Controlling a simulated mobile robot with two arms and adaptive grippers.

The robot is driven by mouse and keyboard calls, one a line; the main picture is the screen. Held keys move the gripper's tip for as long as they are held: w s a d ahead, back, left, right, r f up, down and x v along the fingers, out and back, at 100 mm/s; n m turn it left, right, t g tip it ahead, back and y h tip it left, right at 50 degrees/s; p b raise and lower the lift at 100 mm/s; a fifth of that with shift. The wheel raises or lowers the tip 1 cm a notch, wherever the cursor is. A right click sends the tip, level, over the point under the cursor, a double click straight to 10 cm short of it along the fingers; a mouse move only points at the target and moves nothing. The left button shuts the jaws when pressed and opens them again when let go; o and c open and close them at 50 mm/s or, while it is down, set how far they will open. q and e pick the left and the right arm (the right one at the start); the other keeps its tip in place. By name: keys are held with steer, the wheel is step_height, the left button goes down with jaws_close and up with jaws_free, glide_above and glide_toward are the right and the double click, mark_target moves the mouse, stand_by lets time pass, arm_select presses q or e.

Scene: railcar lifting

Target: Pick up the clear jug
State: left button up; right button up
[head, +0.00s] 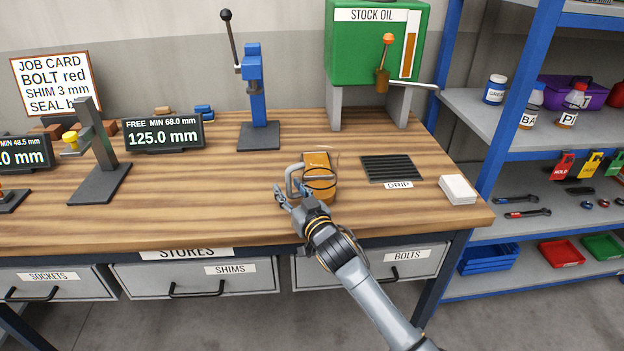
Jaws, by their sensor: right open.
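The clear jug (318,163) stands upright on the wooden workbench, right of its middle, with amber liquid inside. Its pale handle is on the left side. My right gripper (288,191) comes in from the lower right, in front of the jug. Its fingers are open close to the handle, and the wrist hides the jug's lower front. I cannot tell whether a finger touches the handle. My left gripper is not in view.
The drip grate (392,169) lies right of the jug, with white pads (458,189) beyond it. The green stock oil tank (352,50) stands behind. A blue press (256,100) is at back left. The bench front left of the jug is clear.

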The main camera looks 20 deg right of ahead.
steer(key=shift+w, duration=0.5)
jaws_close()
steer(key=shift+r, duration=0.15)
